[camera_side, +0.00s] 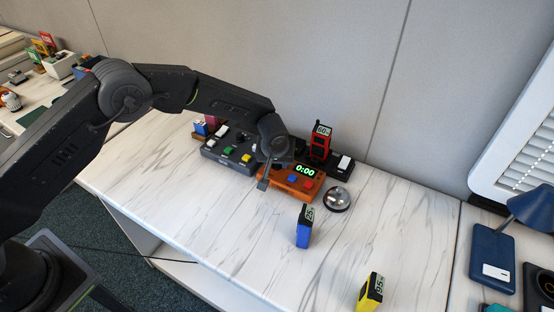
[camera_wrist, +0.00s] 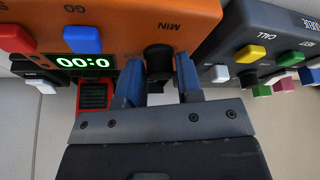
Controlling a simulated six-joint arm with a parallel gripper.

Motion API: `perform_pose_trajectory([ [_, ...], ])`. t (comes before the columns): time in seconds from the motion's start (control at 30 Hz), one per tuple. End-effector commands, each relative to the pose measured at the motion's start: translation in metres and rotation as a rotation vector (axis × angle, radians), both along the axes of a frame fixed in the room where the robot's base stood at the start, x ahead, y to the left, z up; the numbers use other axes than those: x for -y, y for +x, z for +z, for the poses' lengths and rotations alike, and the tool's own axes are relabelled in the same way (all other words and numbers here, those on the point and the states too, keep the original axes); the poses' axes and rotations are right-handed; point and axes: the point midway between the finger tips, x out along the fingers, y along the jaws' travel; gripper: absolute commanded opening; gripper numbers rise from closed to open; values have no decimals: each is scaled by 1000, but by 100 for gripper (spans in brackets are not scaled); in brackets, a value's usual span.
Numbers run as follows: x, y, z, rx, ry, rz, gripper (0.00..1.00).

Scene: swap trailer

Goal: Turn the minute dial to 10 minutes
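The orange timer (camera_side: 305,182) stands on the table in the side view, its green display (camera_side: 305,170) reading 0:00. In the wrist view the timer's orange panel (camera_wrist: 120,17) carries the word MIN. The black minute dial (camera_wrist: 158,58) shows below that word, at and between the tips of my gripper's two blue fingers (camera_wrist: 160,62). The fingers stand apart by about the dial's width. I cannot tell whether they press on it. In the side view my gripper (camera_side: 264,183) is at the timer's left end and the dial is hidden.
Blue and red buttons sit beside the display. A grey button panel (camera_side: 229,152) stands close on the left. A red meter (camera_side: 320,142), a round metal object (camera_side: 337,198) and a blue box (camera_side: 304,227) stand around the timer. The front table is mostly clear.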

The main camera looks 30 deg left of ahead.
Motion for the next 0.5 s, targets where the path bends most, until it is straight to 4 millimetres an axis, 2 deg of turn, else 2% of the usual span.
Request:
perform_pose_trajectory([
  [0.03, 0, 0, 0, 0, 0, 0, 28],
  [0.27, 0, 0, 0, 0, 0, 0, 6],
  [0.5, 0, 0, 0, 1, -1, -21, 6],
])
